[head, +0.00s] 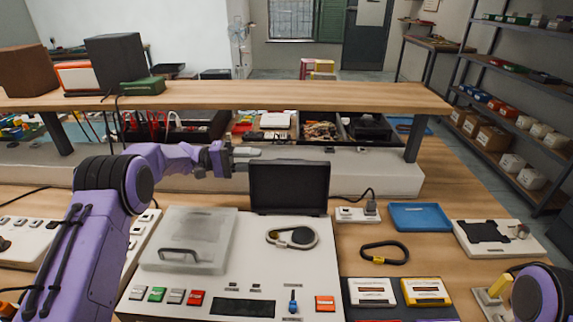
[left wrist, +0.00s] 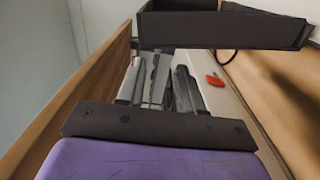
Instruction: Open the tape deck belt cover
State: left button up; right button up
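The tape deck (head: 265,275) is a white panel on the bench. A black lid, which looks like the belt cover (head: 290,187), stands upright at its back edge. In front of it a light oval loop and a dark round part (head: 292,237) lie exposed on the deck. My left gripper (head: 240,158) is beside the lid's upper left edge, its fingers pointing right. In the left wrist view a dark tray-like part, likely the lid (left wrist: 220,25), crosses above the fingers (left wrist: 165,85), which are apart with nothing seen between them. Whether they touch the lid is unclear. My right gripper is out of view.
A clear cover with a handle (head: 185,240) is on the deck's left. A black carabiner-like loop (head: 385,252), blue tray (head: 420,217) and two cassettes (head: 425,292) lie to the right. A raised wooden shelf (head: 300,97) runs behind the gripper.

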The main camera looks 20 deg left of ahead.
aim_at(289, 184)
pick_arm(q)
jog(key=p+x, duration=0.2)
jog(key=x, duration=0.7)
jog(key=shift+d+r+p, duration=0.15)
jog(key=shift+d+p, duration=0.2)
jog(key=shift+s, duration=0.1)
grip_shut()
